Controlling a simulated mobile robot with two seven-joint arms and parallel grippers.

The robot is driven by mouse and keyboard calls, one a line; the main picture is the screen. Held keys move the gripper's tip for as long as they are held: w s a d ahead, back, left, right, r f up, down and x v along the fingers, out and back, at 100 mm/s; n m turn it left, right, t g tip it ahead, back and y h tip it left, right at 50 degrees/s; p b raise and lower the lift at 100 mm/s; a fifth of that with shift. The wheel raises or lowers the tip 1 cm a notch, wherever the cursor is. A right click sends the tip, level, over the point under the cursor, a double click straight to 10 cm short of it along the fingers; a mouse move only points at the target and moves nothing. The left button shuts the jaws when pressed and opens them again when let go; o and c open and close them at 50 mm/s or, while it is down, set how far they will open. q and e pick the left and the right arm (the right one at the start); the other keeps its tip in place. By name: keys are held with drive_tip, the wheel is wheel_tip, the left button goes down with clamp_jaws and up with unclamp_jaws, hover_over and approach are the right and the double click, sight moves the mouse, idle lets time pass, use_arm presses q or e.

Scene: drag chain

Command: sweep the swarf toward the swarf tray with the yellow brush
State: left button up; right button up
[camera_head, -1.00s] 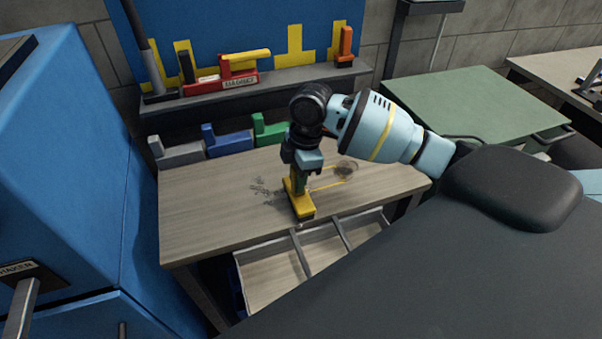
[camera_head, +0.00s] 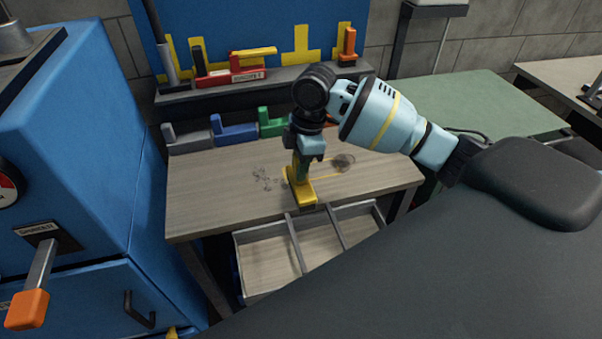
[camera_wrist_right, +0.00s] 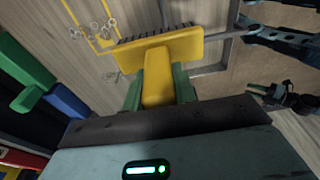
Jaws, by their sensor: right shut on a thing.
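My right gripper (camera_head: 306,152) is shut on the handle of the yellow brush (camera_head: 302,190) and holds it upright, bristles down, near the front edge of the bench. The right wrist view shows the brush head (camera_wrist_right: 165,50) beyond the green fingers (camera_wrist_right: 158,90), with dark bristles along its far side. An open tray with dividers (camera_head: 290,240), seemingly the swarf tray, sits below the bench's front edge.
A dark patch (camera_head: 343,162) and a yellow outline (camera_head: 328,170) mark the bench (camera_head: 210,195). A blue machine (camera_head: 75,150) stands left. The bench's left part is clear.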

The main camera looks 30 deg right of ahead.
use_arm(q)
drive_tip(key=shift+s, duration=0.65)
use_arm(e)
drive_tip(key=shift+s+r, duration=0.15)
drive_tip(key=shift+r, duration=1.6)
